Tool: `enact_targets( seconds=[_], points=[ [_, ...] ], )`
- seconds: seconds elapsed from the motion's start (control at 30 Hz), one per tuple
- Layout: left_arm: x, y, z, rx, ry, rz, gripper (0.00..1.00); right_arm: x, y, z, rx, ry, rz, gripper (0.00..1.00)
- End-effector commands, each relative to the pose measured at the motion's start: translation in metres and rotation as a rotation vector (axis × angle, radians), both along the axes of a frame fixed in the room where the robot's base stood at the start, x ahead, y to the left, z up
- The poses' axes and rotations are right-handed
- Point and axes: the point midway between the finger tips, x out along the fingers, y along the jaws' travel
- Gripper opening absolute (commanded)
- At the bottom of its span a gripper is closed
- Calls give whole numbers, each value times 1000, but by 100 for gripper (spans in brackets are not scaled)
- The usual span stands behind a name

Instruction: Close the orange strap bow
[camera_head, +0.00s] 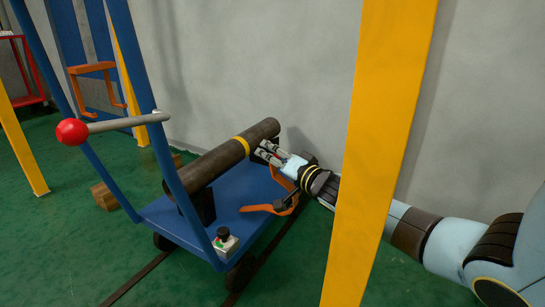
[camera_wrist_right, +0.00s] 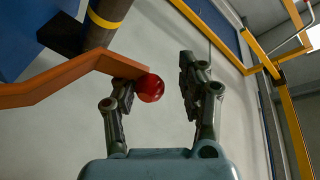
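The orange strap bow (camera_head: 284,179) stands at the right side of the blue cart, swung out beside the dark pipe (camera_head: 215,166) rather than over it. Part of it is hidden behind my right gripper. In the right wrist view the orange bow (camera_wrist_right: 65,82) comes in from the left, and a red ball knob (camera_wrist_right: 150,87) is at its end. My right gripper (camera_head: 262,152) is open, its fingers (camera_wrist_right: 158,85) on either side of the knob. The knob is close to the left finger; I cannot tell whether they touch. My left gripper is not in view.
The blue cart (camera_head: 160,211) carries a button box (camera_head: 225,241). A grey lever with a red ball (camera_head: 72,131) crosses its frame at left. A yellow post (camera_head: 375,140) stands before my right arm. A wooden block (camera_head: 104,196) lies left.

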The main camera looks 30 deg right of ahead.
Motion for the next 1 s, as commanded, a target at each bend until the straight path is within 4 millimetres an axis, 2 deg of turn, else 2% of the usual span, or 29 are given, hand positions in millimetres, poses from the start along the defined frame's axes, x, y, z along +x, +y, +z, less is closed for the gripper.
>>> enact_targets(
  seconds=[0.03,0.33,0.43,0.57,0.8,1.0],
  points=[
    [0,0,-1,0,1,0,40,-2,1,-6,4,8,-2,46],
    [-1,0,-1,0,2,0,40,-3,0,-7,2,13,-4,46],
    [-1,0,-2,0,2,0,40,-11,-1,-8,1,14,-4,46],
    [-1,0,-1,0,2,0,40,-33,-3,-7,0,13,0,46],
    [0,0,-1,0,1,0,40,-86,-8,-4,0,6,2,46],
    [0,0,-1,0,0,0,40,-114,-12,-3,0,4,0,46]
  ],
)
